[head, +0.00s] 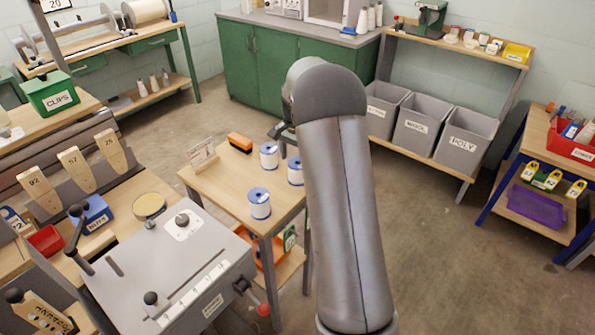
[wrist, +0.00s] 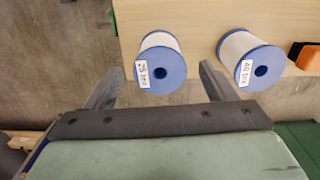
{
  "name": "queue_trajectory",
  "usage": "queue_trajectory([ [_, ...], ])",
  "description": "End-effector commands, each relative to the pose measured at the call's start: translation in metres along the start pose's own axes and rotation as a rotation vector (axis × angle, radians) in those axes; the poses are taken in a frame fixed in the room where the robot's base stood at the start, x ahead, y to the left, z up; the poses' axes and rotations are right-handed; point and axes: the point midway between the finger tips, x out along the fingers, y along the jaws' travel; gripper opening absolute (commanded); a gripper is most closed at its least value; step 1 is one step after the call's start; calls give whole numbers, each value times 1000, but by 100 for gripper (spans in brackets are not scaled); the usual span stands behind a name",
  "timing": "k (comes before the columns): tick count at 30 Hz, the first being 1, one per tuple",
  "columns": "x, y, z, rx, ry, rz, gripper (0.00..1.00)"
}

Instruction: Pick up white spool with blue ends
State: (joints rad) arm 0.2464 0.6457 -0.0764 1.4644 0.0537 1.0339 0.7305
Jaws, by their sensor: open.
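Three white spools with blue ends stand on a small wooden table (head: 222,190) in the head view: a front one (head: 260,204), a back one (head: 268,156) and a right one (head: 295,172) partly beside my arm. In the wrist view, a spool labelled "25 tex" (wrist: 164,66) appears between the two fingers of my gripper (wrist: 161,70). A spool labelled "40 tex" (wrist: 250,62) is just outside the right finger. My gripper is open and empty; whether its fingers are level with the spool is unclear. In the head view it is mostly hidden behind my arm.
A small sign (head: 202,153) and an orange-and-black block (head: 240,142) sit at the table's back. A grey machine (head: 170,262) with levers stands close at the front left. Grey bins (head: 425,132) stand on a rack behind. Open floor lies to the right.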

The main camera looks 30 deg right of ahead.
Motion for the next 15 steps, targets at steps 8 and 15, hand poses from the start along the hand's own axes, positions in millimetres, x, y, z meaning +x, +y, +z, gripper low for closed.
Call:
queue_trajectory([
  [8,23,1,0,0,-3,2,77],
  [15,55,0,-1,-1,0,1,77],
])
